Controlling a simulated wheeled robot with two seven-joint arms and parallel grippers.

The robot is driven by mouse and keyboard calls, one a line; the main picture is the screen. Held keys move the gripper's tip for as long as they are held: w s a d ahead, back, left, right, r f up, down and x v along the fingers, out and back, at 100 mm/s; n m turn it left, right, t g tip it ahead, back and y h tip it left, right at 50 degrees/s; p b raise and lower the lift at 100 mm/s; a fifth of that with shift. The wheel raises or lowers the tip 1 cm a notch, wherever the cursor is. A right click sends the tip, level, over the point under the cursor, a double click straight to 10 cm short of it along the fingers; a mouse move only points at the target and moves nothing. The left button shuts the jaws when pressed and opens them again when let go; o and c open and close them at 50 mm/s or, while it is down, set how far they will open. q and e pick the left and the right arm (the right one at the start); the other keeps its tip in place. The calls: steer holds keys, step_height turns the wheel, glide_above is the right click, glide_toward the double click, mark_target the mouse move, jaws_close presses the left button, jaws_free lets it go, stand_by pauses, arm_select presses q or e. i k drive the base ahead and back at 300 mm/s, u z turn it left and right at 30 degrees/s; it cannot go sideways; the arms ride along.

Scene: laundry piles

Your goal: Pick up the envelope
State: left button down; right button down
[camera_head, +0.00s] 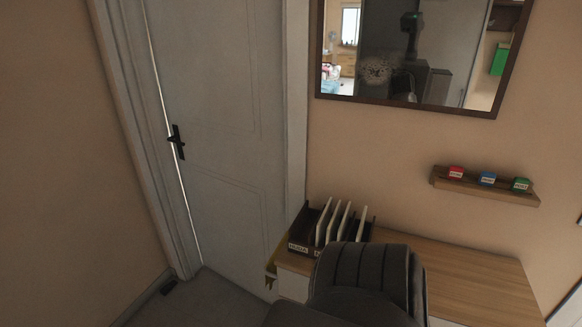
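No envelope can be made out for certain. A dark letter rack (300,246) with a white label stands on the left end of a wooden-topped cabinet (470,272). Several thin white upright pieces (333,224) stand in or along the rack, leaning slightly; I cannot tell whether they are envelopes or dividers. The rack's lower right part is hidden behind a dark ribbed shape. Neither of my grippers is in view.
A wall shelf (485,189) holds red, blue and green boxes. A mirror (420,60) hangs above. The cabinet top's right is clear.

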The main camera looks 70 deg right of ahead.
mark_target(322, 227)
steer(key=i, duration=3.1)
steer(key=z, duration=4.5)
